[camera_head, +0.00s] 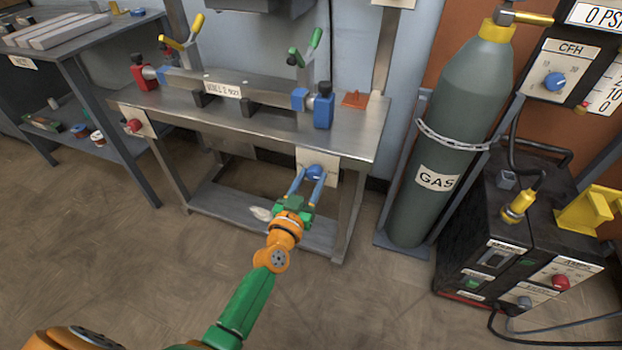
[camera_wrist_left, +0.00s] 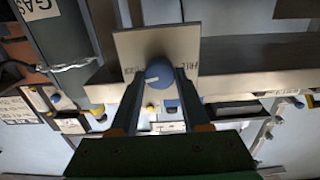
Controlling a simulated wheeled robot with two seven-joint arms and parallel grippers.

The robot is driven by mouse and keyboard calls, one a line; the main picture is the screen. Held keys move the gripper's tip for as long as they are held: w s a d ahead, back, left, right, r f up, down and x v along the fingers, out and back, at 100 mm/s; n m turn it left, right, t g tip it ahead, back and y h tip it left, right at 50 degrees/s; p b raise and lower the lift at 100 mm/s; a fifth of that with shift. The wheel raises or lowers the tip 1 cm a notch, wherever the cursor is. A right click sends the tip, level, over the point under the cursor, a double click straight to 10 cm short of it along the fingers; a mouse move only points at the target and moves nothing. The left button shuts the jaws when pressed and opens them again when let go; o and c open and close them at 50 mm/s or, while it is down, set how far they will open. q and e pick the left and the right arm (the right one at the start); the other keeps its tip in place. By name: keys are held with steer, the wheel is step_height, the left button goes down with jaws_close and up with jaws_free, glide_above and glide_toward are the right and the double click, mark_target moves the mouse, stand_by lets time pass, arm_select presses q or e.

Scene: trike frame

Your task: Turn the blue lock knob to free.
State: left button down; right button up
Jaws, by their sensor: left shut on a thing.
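The blue lock knob (camera_head: 315,171) sits on a pale plate (camera_head: 331,163) at the front right of the steel fixture table. My left gripper (camera_head: 310,176) reaches up to it from below, its two blue fingers on either side of the knob. In the left wrist view the knob (camera_wrist_left: 159,73) shows between the fingertips with a white pointer mark pointing to the left and down. The left gripper is shut on the knob. Lettering on the plate (camera_wrist_left: 130,45) is partly hidden by the knob and fingers. My right gripper is not in view.
The fixture table (camera_head: 270,132) carries clamps and a metal bar. A red knob (camera_head: 133,126) is on its left plate. A grey gas cylinder (camera_head: 437,150) and a black welding machine (camera_head: 520,240) stand to the right. The floor in front is clear.

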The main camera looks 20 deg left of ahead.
arm_select(q)
steer(key=n, duration=0.3)
steer(key=shift+n, duration=0.4)
steer(key=n, duration=0.4)
steer(key=shift+f+n, duration=0.1)
steer(key=shift+n, duration=0.2)
steer(key=n, duration=0.2)
steer(key=shift+a+n, duration=0.1)
steer(key=shift+n, duration=0.2)
steer(key=shift+f+n, duration=0.1)
steer(key=shift+n, duration=0.8)
steer(key=n, duration=0.4)
steer(key=shift+n, duration=0.3)
steer(key=n+b, duration=0.1)
steer(key=n, duration=0.3)
steer(key=shift+f+n, duration=0.1)
steer(key=shift+n, duration=0.2)
steer(key=n, duration=0.2)
steer(key=shift+n, duration=0.7)
steer(key=n, duration=0.5)
steer(key=shift+n, duration=1.6)
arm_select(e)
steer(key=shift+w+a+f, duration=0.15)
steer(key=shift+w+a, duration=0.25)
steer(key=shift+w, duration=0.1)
